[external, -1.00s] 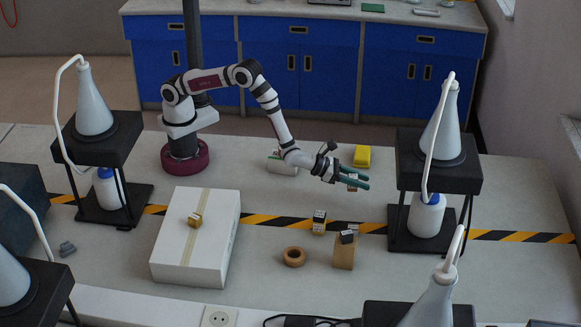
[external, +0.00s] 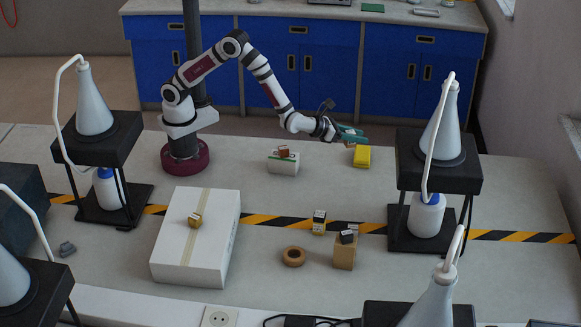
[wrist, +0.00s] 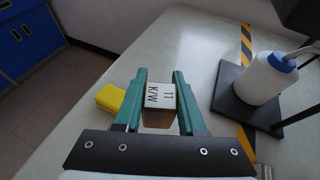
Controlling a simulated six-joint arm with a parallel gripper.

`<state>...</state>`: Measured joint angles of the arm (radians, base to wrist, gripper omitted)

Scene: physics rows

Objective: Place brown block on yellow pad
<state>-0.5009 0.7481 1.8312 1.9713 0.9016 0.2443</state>
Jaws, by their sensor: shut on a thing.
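My gripper (external: 360,135) is shut on a brown block (wrist: 159,117), seen between the teal fingers in the wrist view. The block's pale top face carries dark lettering, and in the external view only a small part of it shows under the fingers. The yellow pad (external: 362,157) lies on the table at the back right. My gripper holds the block in the air near the pad, apart from it. In the wrist view the pad (wrist: 110,97) shows just left of the left finger.
A reddish block sits on a small white box (external: 283,165) left of the pad. A black stand (external: 440,175) with a white bottle (external: 426,215) is to the right. A wooden block (external: 344,255), ring (external: 293,256) and large white box (external: 170,240) lie in front.

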